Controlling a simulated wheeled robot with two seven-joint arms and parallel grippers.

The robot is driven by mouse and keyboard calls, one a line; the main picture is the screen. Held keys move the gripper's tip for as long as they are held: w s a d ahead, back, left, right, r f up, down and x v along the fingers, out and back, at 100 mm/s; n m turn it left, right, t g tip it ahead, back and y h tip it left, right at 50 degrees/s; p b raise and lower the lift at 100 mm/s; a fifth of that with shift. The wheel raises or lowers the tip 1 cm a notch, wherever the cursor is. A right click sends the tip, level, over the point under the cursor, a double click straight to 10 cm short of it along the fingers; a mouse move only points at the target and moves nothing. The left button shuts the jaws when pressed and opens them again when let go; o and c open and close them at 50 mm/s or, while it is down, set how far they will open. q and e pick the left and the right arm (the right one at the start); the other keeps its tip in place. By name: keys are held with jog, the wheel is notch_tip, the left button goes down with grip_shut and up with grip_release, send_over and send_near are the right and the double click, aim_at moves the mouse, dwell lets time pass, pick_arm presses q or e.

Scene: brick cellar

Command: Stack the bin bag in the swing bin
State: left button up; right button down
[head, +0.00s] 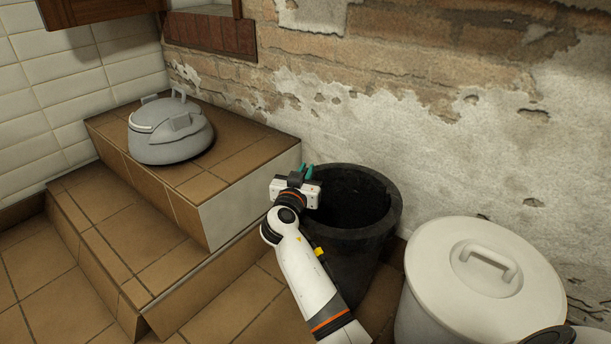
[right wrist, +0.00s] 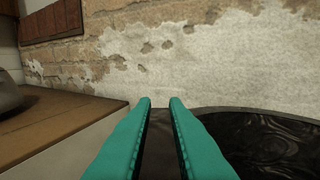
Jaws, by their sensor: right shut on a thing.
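A black open-topped bin (head: 350,258) stands on the floor between the tiled steps and the wall. Its inside is dark; in the right wrist view glossy, wrinkled black material (right wrist: 268,143) shows in it, like a bin bag, though I cannot tell for sure. My right gripper (head: 308,172) is at the bin's left rim. In the right wrist view its teal fingers (right wrist: 160,103) stand on either side of a dark edge, apparently the rim, and are shut on it. My left gripper is not in view.
A grey domed object with handles (head: 168,137) sits on the upper tiled step (head: 240,148). A white lidded bin (head: 430,300) stands close on the right. A crumbling brick and plaster wall (head: 400,110) rises behind. Floor at lower left is clear.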

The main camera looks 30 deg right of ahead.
jog(key=shift+f, duration=0.1)
jog(key=shift+f+b, duration=0.3)
jog(key=shift+b, duration=0.25)
jog(key=c, duration=1.5)
grip_release()
jog(key=shift+r, duration=0.15)
jog(key=shift+o, duration=0.2)
jog(key=shift+r+p, duration=0.1)
jog(key=shift+p, duration=0.2)
